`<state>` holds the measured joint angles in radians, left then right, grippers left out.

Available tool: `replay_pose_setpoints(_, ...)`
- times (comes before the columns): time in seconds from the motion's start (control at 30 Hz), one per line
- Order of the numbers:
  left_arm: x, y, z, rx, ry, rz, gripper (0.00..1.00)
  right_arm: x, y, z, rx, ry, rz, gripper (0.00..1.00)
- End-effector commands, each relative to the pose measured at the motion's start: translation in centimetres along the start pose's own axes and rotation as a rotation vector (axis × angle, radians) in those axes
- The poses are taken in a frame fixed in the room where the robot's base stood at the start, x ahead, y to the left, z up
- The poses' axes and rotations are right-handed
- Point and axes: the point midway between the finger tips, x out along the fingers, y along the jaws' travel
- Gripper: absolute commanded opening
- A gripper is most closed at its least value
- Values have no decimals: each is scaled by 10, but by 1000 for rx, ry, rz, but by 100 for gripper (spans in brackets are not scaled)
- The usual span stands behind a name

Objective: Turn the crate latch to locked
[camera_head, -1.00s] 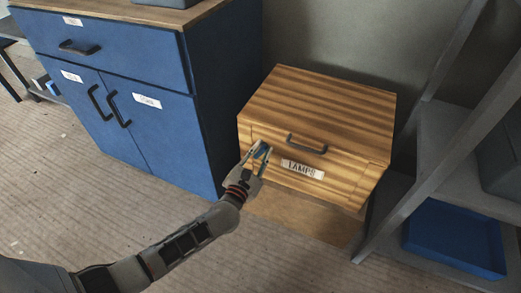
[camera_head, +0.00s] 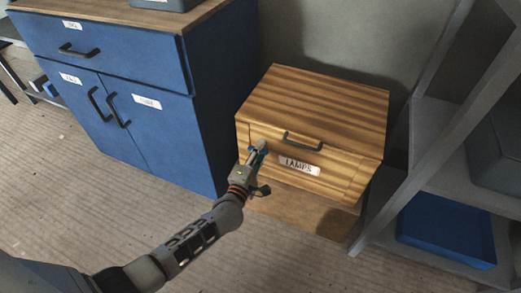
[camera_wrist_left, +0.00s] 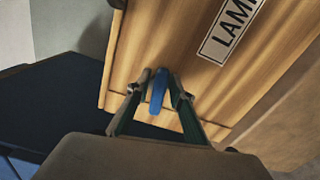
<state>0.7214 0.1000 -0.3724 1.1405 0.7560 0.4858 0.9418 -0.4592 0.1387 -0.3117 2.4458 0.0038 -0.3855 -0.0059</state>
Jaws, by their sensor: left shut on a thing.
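The wooden crate (camera_head: 315,105) with a LAMPS label (camera_head: 300,166) and a dark handle stands right of the blue cabinet. The crate latch (camera_wrist_left: 158,91) is a small blue lever on the left part of the crate's front, seen in the left wrist view. My left gripper (camera_head: 259,150) reaches the crate front at the latch. In the left wrist view its fingers (camera_wrist_left: 160,88) stand on either side of the blue lever, shut on it. The latch's pivot and any lock marking are hidden or too small to tell. My right gripper is not in view.
A blue cabinet (camera_head: 160,110) with black handles stands close on the left of the crate. A grey shelf rack (camera_head: 430,150) with a blue tray (camera_head: 447,230) stands on the right. The floor (camera_head: 60,190) in front is clear.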

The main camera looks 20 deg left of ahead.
Motion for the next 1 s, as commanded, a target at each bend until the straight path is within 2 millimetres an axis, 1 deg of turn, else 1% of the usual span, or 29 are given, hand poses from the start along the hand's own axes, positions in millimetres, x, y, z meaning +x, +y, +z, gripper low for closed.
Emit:
replay_pose_setpoints(0.1,0,-1,0,70,1,-1,0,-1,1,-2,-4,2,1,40)
replay_pose_setpoints(0.33,-1,-3,-1,157,1,-2,0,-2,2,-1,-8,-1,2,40)
replay_pose_setpoints(0.6,-1,-4,-1,190,2,-2,0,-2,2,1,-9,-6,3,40)
replay_pose_setpoints(0.93,-1,-4,-1,191,1,-3,0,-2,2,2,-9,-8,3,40)
replay_pose_setpoints(0.97,-1,-4,-1,191,1,-3,29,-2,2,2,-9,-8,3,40)
replay_pose_setpoints(1.0,-1,-4,-1,191,1,-3,29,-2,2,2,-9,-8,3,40)
